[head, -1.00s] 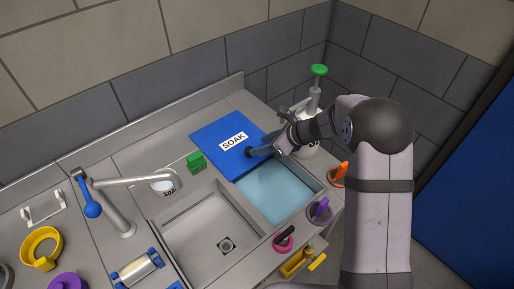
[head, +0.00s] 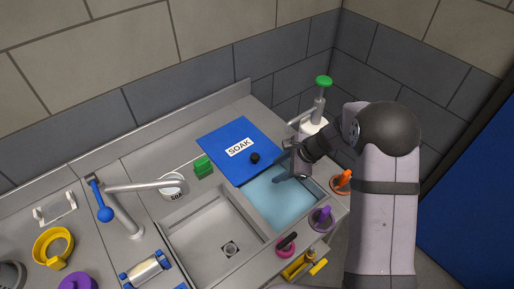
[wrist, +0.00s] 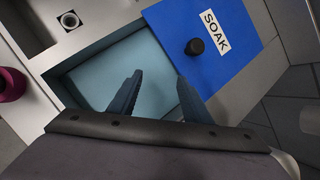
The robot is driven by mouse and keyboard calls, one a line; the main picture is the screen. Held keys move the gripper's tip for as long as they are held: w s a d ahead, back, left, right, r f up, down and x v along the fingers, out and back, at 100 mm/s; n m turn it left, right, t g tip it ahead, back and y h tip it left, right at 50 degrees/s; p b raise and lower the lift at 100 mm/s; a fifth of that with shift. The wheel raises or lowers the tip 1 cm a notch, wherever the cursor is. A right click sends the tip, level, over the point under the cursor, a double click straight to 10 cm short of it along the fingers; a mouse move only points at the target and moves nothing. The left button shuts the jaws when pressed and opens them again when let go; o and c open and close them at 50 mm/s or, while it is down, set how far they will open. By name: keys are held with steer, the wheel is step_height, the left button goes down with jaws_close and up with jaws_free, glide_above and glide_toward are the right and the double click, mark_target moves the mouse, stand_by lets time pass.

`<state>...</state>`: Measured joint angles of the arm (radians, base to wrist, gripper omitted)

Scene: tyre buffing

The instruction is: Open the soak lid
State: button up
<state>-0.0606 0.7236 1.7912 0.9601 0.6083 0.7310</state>
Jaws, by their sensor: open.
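The blue soak lid (head: 222,140) with its white SOAK label lies flat behind the soak basin (head: 268,207), whose light blue inside is uncovered. A black knob (head: 255,158) stands near the lid's front edge. In the wrist view the lid (wrist: 180,20) is at upper right, with the knob (wrist: 195,46) beyond my fingertips. My gripper (head: 283,178) is open and empty over the basin, to the right of the knob and apart from it. Its two dark fingers (wrist: 158,82) show in the wrist view over the basin.
A bare sink (head: 205,240) lies left of the basin. A green block (head: 203,166) and a faucet (head: 145,187) are further left. Orange (head: 342,180), purple (head: 322,217) and pink (head: 285,246) items line the right and front edges.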

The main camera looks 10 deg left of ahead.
steer(key=s+d+n+h+p, duration=0.1)
steer(key=s+n+h+p, duration=0.1)
steer(key=n, duration=0.4)
steer(key=n+t+h+b, duration=0.2)
steer(key=n, duration=1.3)
glide_toward(255, 155)
steer(key=shift+p+x, duration=1.35)
steer(key=shift+x, duration=2.65)
steer(key=shift+s, duration=0.1)
